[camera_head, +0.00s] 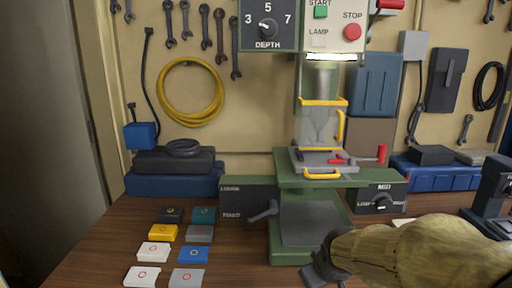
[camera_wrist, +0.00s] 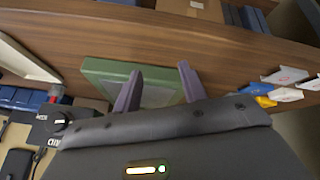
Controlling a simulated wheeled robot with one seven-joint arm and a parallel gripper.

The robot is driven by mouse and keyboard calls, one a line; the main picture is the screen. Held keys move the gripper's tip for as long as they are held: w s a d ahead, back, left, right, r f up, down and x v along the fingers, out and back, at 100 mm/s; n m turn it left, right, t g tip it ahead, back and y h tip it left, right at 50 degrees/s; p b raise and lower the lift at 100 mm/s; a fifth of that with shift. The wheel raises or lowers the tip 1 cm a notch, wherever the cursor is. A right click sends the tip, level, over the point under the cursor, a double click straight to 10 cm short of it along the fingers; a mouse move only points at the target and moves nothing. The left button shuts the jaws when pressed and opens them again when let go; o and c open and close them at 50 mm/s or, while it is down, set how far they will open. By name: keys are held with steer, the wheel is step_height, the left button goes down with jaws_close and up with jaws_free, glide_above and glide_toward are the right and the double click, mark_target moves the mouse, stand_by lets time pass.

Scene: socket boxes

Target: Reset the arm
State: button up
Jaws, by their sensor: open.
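My arm reaches in from the right of the head view, and my gripper (camera_head: 322,272) hangs in front of the base of the green drill press (camera_head: 270,243). In the wrist view the two fingers of my gripper (camera_wrist: 157,88) stand apart with nothing between them. The green press base (camera_wrist: 103,70) lies beyond the fingers. In the head view the fingertips are partly cut off by the lower picture edge.
Several coloured socket boxes, such as a yellow one (camera_head: 163,232) and a blue one (camera_head: 193,255), lie in two columns on the wooden table (camera_head: 100,240). A lever (camera_head: 263,211) and a dial box (camera_head: 381,201) flank the press. Tools hang on the back wall.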

steer(key=s+f+m+g, duration=0.3)
steer(key=s+f+m, duration=0.1)
steer(key=s+f, duration=0.55)
step_height(320, 180, up, 21)
steer(key=p, duration=2)
steer(key=shift+d+f, duration=0.2)
steer(key=shift+d, duration=0.1)
steer(key=shift+w, duration=0.1)
